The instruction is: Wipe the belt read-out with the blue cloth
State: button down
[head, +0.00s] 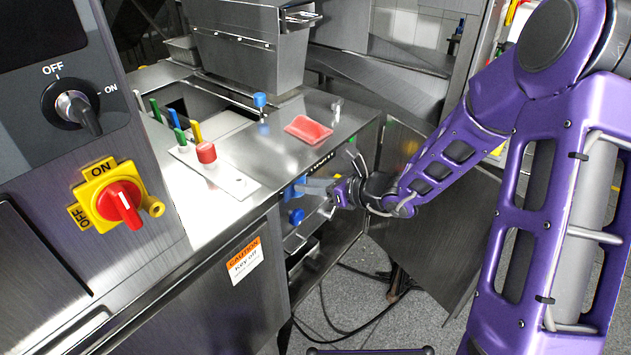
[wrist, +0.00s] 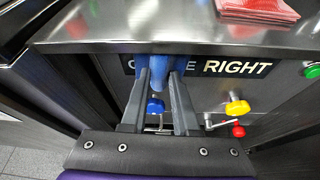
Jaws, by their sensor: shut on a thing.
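My gripper (wrist: 158,74) is shut on the blue cloth (wrist: 155,64), which shows between the fingers in the wrist view. In the head view my gripper (head: 312,187) is at the front face of the steel counter, with the blue cloth (head: 291,190) at its tips.
A red folded item (head: 308,129) lies on the counter top (head: 262,152). Below the read-out are a blue knob (wrist: 155,105), a yellow knob (wrist: 237,108) and a red knob (wrist: 239,131). A green button (wrist: 313,71) is at right. An open door panel (head: 440,235) stands beside my arm.

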jog(key=shift+s+a, duration=0.1)
jog(key=shift+s+d+p, duration=0.25)
jog(key=shift+s+d, duration=0.65)
jog(key=shift+d, duration=0.3)
jog(key=shift+s+d+p, duration=0.2)
jog(key=shift+s+d, duration=0.7)
jog(key=shift+d, duration=0.3)
jog(key=shift+d, duration=0.1)
jog(key=shift+s+d, duration=0.9)
jog(key=shift+d, duration=0.2)
